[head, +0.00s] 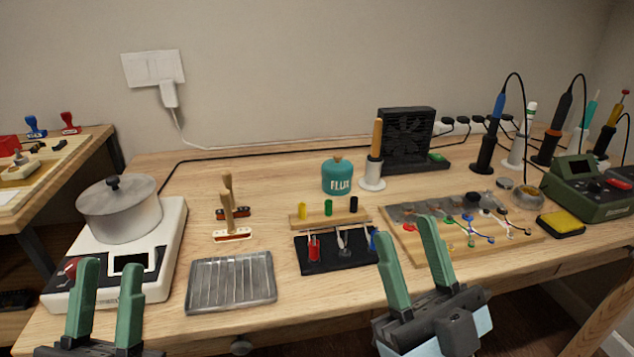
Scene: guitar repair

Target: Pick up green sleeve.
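The green sleeve (328,207) stands upright on a small wooden rack (305,220), between a yellow sleeve (302,210) and a black sleeve (353,204). My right gripper (408,243) has green fingers that stand apart; it is open, empty, and to the right of and nearer than the rack. My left gripper (108,285) is at the lower left, in front of the hot plate, with its green fingers apart and nothing between them. Neither gripper touches the green sleeve.
A black holder with tools (338,262) lies just in front of the rack. A ribbed metal tray (231,283) is left of it. A teal flux jar (337,176) stands behind. A pot (118,209) sits on a hot plate at left; a wired board (455,245) lies at right.

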